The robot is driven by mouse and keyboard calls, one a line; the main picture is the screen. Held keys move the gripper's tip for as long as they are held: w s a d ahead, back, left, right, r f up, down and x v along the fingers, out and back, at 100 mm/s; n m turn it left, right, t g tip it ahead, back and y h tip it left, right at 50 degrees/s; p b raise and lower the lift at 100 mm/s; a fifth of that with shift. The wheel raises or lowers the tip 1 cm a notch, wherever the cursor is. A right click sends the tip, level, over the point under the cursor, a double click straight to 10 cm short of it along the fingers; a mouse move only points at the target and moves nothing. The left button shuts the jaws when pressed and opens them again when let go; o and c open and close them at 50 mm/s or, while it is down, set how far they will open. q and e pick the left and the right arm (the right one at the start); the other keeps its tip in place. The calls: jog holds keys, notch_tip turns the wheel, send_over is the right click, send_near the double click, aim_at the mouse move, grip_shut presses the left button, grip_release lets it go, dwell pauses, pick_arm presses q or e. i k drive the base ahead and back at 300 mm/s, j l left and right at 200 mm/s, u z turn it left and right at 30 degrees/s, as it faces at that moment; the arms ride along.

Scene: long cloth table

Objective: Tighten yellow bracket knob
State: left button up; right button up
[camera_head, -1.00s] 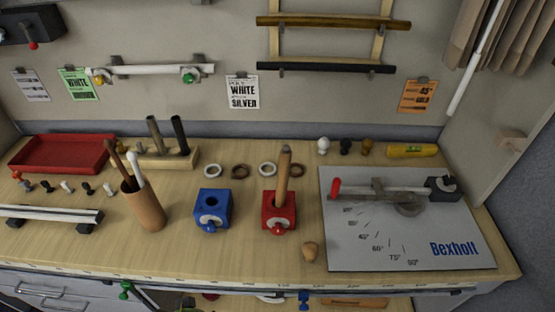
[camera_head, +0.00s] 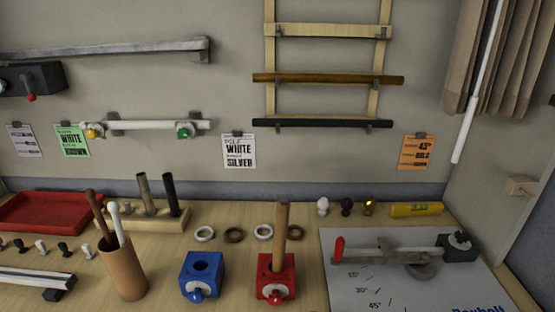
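The yellow knob (camera_head: 94,131) sits at the left end of a white rod held by a wall bracket (camera_head: 113,124), above the workbench. A green knob (camera_head: 185,130) sits near the rod's right end by a second bracket. The rod (camera_head: 150,125) lies level against the back wall. How tight the yellow knob is cannot be told at this distance. Neither of my grippers shows in the head view.
The wooden bench holds a red tray (camera_head: 55,212), a brown cup (camera_head: 123,269) with sticks, a blue block (camera_head: 202,275), a red block (camera_head: 276,279) with a wooden rod, and a bending board (camera_head: 400,288). Paper cards hang below the rod. A grey rail (camera_head: 110,51) runs above.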

aim_at(91, 134)
jog(key=u, duration=1.25)
jog(key=i+j+z, duration=0.15)
jog(key=j+z, duration=0.15)
jog(key=z, duration=0.15)
jog(key=i+j+z, duration=0.15)
jog(key=j+z, duration=0.55)
jog(key=z, duration=0.2)
jog(key=i+j, duration=0.05)
